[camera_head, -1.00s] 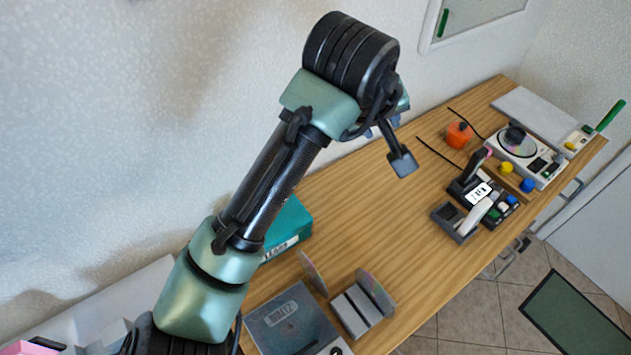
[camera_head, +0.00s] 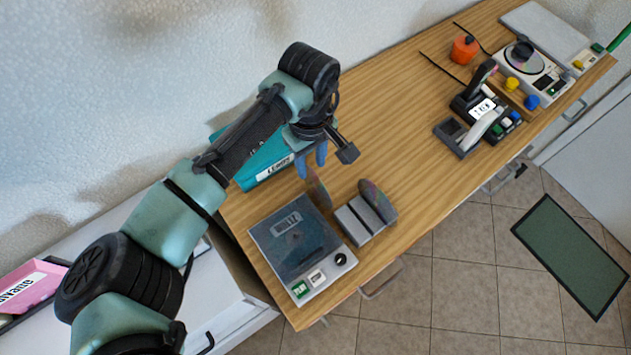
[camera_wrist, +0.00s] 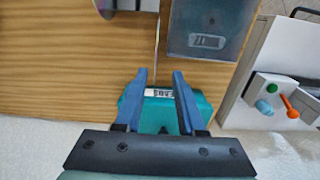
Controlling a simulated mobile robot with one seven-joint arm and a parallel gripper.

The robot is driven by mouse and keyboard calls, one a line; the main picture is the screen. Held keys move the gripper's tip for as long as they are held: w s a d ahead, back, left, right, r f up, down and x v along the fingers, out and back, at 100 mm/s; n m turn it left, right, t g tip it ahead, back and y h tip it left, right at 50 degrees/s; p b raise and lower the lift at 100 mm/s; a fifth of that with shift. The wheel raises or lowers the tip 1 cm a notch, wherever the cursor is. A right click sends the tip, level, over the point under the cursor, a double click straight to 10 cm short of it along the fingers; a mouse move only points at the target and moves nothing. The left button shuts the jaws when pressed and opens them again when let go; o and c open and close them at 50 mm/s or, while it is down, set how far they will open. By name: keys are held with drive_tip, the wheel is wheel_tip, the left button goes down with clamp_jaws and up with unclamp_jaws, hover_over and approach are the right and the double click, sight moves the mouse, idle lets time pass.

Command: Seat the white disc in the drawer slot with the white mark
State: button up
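My gripper (camera_head: 312,160) is above the back left of the wooden table, close to the teal box. In the wrist view its two blue fingers (camera_wrist: 161,76) are apart with nothing gripped between them. A thin disc (camera_head: 318,187) stands on edge just in front of the fingers; the wrist view shows it nearly edge-on (camera_wrist: 157,40). A second, iridescent disc (camera_head: 378,201) stands at the right side of a grey rack (camera_head: 362,222). I cannot tell which disc is the white one. No drawer slot with a white mark can be made out.
A teal labelled box (camera_head: 262,171) is behind the gripper. A grey lidded device (camera_head: 290,235) with buttons sits at the table's front left. A black and grey device (camera_head: 480,115), a turntable unit (camera_head: 530,70) and an orange container (camera_head: 464,48) stand at right. The middle table is clear.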

sight(315, 173)
drive_tip(key=f, duration=0.3)
drive_tip(key=f+p, duration=0.1)
drive_tip(key=shift+d+f, duration=0.4)
clamp_jaws()
idle(1.0)
